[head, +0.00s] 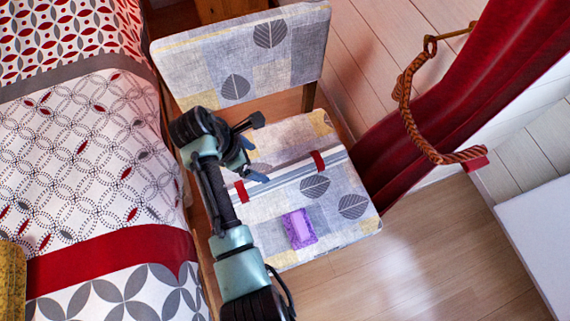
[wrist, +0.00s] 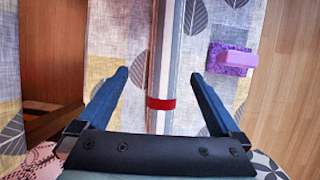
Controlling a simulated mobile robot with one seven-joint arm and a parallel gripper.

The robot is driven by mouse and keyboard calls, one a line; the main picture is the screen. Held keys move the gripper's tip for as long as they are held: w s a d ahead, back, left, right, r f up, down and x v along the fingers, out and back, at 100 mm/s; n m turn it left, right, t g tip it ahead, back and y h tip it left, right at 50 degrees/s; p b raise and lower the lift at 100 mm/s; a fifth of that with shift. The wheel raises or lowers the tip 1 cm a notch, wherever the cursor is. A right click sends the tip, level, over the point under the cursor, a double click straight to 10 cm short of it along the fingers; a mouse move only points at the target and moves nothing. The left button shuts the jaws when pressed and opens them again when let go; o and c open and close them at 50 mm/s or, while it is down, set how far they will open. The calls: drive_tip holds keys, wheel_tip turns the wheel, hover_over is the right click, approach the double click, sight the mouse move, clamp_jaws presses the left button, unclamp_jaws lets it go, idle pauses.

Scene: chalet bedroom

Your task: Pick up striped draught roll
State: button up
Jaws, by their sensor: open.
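The striped draught roll (head: 285,178) is a long grey and white striped strip with two red bands. It lies across the patterned seat of a chair (head: 345,225). In the wrist view the roll (wrist: 166,45) runs up the picture between my fingers, with one red band near the palm. My gripper (head: 258,148) is open above the seat. In the wrist view its two blue fingers (wrist: 160,75) stand one on each side of the roll, with a gap on both sides. I cannot tell how far above the roll they are. My arm hides part of the roll's left end in the head view.
A purple block on a purple base (head: 300,228) lies on the seat beside the roll. The chair's backrest (head: 240,55) rises behind. A bed (head: 90,160) stands close on the left. A red curtain (head: 450,110) with a rope tie hangs on the right. Wooden floor lies in front.

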sight(276, 174)
drive_tip(key=b+x, duration=0.1)
drive_tip(key=x, duration=0.3)
drive_tip(key=b+x, duration=0.1)
drive_tip(key=x, duration=0.2)
drive_tip(key=shift+s+d+f+b, duration=0.1)
drive_tip(key=shift+s+b, duration=0.25)
drive_tip(key=shift+s, duration=0.05)
drive_tip(key=shift+b+x, duration=1.5)
drive_tip(key=shift+x, duration=1.6)
drive_tip(key=shift+s+d, duration=0.1)
drive_tip(key=shift+s, duration=0.05)
clamp_jaws()
